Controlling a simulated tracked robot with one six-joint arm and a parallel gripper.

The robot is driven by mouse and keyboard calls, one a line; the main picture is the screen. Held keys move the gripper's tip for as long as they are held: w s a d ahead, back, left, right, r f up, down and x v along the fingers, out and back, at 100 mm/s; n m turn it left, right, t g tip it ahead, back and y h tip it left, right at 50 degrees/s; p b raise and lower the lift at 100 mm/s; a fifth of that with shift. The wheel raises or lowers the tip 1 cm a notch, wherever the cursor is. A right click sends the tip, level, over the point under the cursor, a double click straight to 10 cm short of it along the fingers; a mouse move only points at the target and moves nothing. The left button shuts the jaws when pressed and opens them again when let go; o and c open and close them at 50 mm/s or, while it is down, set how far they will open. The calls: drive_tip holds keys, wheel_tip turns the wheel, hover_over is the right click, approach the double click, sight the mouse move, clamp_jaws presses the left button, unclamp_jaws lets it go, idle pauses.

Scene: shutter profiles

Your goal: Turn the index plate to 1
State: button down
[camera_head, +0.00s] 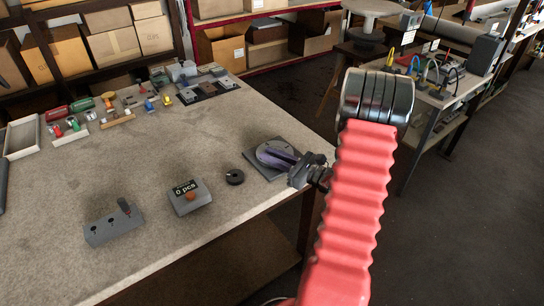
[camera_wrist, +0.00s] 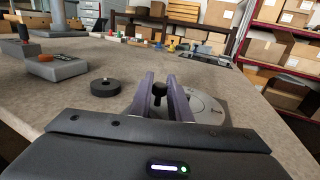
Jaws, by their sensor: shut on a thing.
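The index plate (camera_head: 270,150) is a round disc on a dark square base near the table's right edge in the head view. In the wrist view its pale grey face (camera_wrist: 207,108) shows to the right of my fingers, with small dark marks too small to read. My gripper (camera_head: 299,166) reaches over the disc from the right. In the wrist view my two purple-grey fingers (camera_wrist: 160,90) stand on either side of a dark upright knob (camera_wrist: 159,93) and are shut on it. The fingers hide part of the disc, and I cannot read its setting.
A black ring (camera_head: 235,177) lies just left of the plate. A grey counter box (camera_head: 189,197) reads "0 pcs" and has an orange button. A grey block (camera_head: 113,226) with holes and a dark peg stands further left. Small parts and trays line the far side; the table middle is clear.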

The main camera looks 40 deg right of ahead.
drive_tip(key=shift+a, duration=0.1)
drive_tip(key=shift+w+a+m+t+h, duration=0.15)
drive_tip(key=shift+w+m+h, duration=0.1)
drive_tip(key=shift+m+h, duration=0.5)
drive_tip(key=shift+w+a+m+t+h, duration=0.2)
drive_tip(key=shift+m+h, duration=0.25)
drive_tip(key=shift+h, duration=0.6)
drive_tip(key=shift+w+a+m+g+h, duration=0.1)
drive_tip(key=shift+w+m+h, duration=0.2)
drive_tip(key=shift+m+h, duration=0.45)
drive_tip(key=shift+w+m+g+h, duration=0.3)
drive_tip(key=shift+m+h, duration=0.45)
drive_tip(key=shift+h, duration=0.65)
drive_tip(key=shift+w+m+g+h, duration=0.15)
drive_tip(key=shift+w+m+h, duration=0.4)
drive_tip(key=shift+h, duration=0.8)
drive_tip(key=shift+m, duration=0.25)
drive_tip(key=c, duration=1.7)
unclamp_jaws()
drive_tip(key=shift+s, duration=0.1)
drive_tip(key=shift+o, duration=0.2)
